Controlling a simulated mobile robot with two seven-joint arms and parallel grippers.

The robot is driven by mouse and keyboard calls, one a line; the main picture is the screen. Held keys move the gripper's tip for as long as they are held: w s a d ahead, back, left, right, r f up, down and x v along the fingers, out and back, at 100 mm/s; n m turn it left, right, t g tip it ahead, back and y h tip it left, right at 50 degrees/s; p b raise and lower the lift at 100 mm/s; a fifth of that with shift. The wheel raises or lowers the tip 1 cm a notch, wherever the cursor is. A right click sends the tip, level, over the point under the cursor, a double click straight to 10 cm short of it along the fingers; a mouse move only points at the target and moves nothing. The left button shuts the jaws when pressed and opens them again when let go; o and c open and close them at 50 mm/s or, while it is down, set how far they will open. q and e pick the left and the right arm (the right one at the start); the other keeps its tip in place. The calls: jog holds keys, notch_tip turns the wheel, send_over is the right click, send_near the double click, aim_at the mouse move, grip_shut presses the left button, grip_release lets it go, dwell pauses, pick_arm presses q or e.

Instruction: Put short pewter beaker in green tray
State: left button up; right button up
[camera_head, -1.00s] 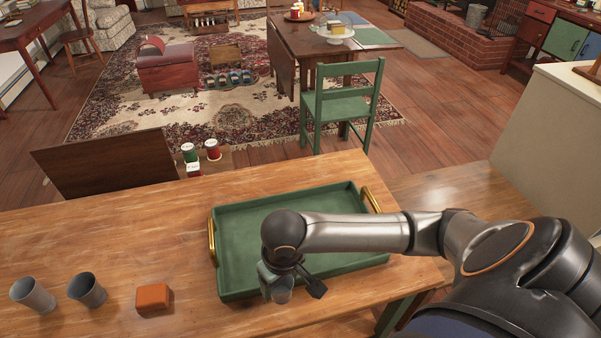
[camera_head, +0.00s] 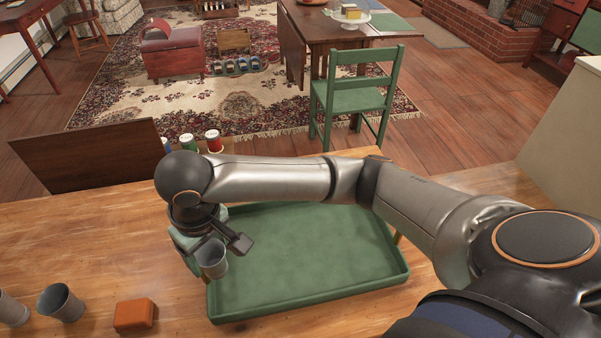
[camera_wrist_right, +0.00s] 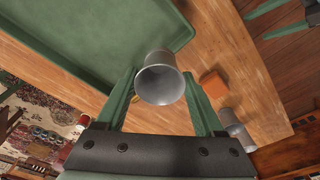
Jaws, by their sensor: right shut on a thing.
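My right gripper (camera_head: 212,250) is shut on a short grey pewter beaker (camera_head: 212,260), held upright with its open mouth up. In the right wrist view the beaker (camera_wrist_right: 160,82) sits between the green fingers (camera_wrist_right: 160,100). The green tray (camera_head: 320,245) lies on the wooden table, and the beaker shows at its left edge. I cannot tell the beaker's exact height above the tray rim. The tray (camera_wrist_right: 100,35) also shows in the right wrist view. My arm hides the tray's back edge. My left gripper is not in view.
Two other grey beakers (camera_head: 61,303) (camera_head: 12,308) and an orange box (camera_head: 134,314) stand on the table (camera_head: 90,235) to the left of the tray. The visible tray floor is empty. A green chair (camera_head: 355,95) stands beyond the table.

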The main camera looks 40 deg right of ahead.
jog(key=shift+w+a+r, duration=0.2)
jog(key=shift+a+r, duration=0.35)
jog(key=shift+a, duration=0.15)
jog(key=shift+d+n+b, duration=0.1)
jog(key=shift+n+b, duration=0.2)
jog(key=d+f+b, duration=0.1)
jog(key=d+f, duration=0.3)
jog(key=w+d+f+b, duration=0.1)
jog(key=d+f, duration=0.3)
jog(key=d, duration=0.1)
jog(key=w+d+f+b, duration=0.1)
jog(key=d+f, duration=0.3)
jog(key=shift+w+d+f, duration=0.1)
jog(key=shift+d+f, duration=0.1)
jog(key=shift+d, duration=0.1)
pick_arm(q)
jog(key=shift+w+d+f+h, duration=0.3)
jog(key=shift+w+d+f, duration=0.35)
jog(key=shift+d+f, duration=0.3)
pick_arm(e)
jog(key=shift+f, duration=0.15)
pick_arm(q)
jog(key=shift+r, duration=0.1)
pick_arm(e)
jog(key=shift+f, duration=0.1)
